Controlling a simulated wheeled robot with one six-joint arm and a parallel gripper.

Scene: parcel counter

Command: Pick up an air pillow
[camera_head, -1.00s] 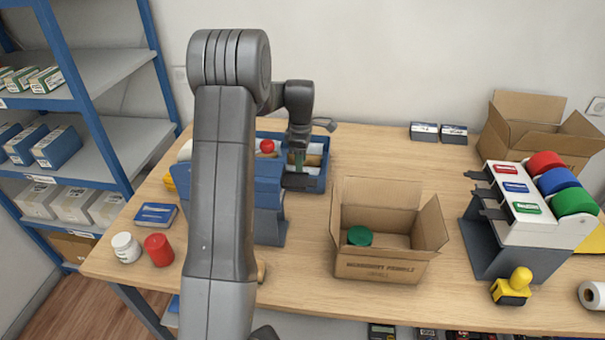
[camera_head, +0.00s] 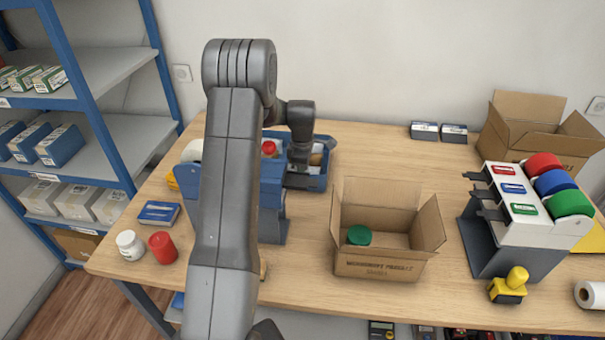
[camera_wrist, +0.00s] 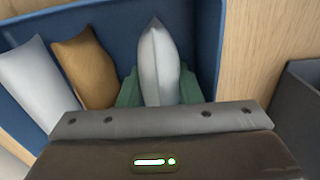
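A pale grey-white air pillow (camera_wrist: 157,60) stands in the blue bin (camera_wrist: 105,14) in the wrist view. My gripper (camera_wrist: 160,90) is low at this bin, with one green finger on each side of the pillow. The fingers are apart and lie close along the pillow's sides; I cannot tell whether they press on it. In the head view, my gripper is at the blue bin (camera_head: 326,170), with its fingertips hidden.
A tan pillow (camera_wrist: 86,68) and another white pillow (camera_wrist: 36,82) lie left of my gripper. A tape dispenser (camera_head: 490,245) stands farther right. Bare tabletop lies behind the carton.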

